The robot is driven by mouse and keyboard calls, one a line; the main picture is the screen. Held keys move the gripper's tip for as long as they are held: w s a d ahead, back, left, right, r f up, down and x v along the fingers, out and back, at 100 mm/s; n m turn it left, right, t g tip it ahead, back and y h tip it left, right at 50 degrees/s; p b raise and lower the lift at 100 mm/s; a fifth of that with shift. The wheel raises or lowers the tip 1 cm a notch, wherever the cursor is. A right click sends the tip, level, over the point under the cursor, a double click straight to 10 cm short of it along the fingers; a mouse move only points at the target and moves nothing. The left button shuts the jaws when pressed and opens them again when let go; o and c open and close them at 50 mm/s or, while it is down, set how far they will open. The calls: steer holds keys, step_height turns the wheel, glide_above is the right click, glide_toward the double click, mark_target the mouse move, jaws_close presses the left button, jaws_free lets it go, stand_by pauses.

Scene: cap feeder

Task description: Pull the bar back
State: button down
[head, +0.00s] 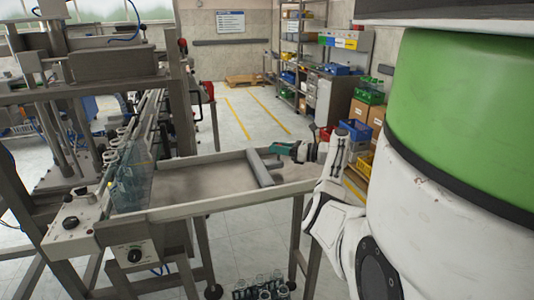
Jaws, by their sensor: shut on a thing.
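The grey bar (259,170) lies across the right part of a shallow metal tray (190,207). It reaches from the tray's back side towards its front rim. A short grey piece sticks out of the bar to the right. My gripper (271,149), with a green-teal body, comes in from the right at the bar's far end. It is small in the picture, and its fingertips are hard to make out. It is shut on the bar, by the short piece.
A clear guard panel (133,178) stands at the tray's left end. A control box with a dark knob (134,255) hangs at the front left. A bottle crate (262,288) stands on the floor below. The tray's floor left of the bar is empty.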

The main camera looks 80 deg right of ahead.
steer(key=shift+s+f, duration=0.1)
steer(key=shift+s, duration=0.2)
steer(key=c, duration=1)
jaws_free()
steer(key=shift+s+d, duration=0.1)
steer(key=shift+d, duration=0.05)
steer(key=shift+o, duration=1)
steer(key=s, duration=0.3)
steer(key=s+a+b, duration=0.1)
steer(key=s, duration=0.3)
steer(key=s+a, duration=0.1)
steer(key=s, duration=0.2)
steer(key=shift+s+a, duration=0.1)
steer(key=shift+s, duration=0.1)
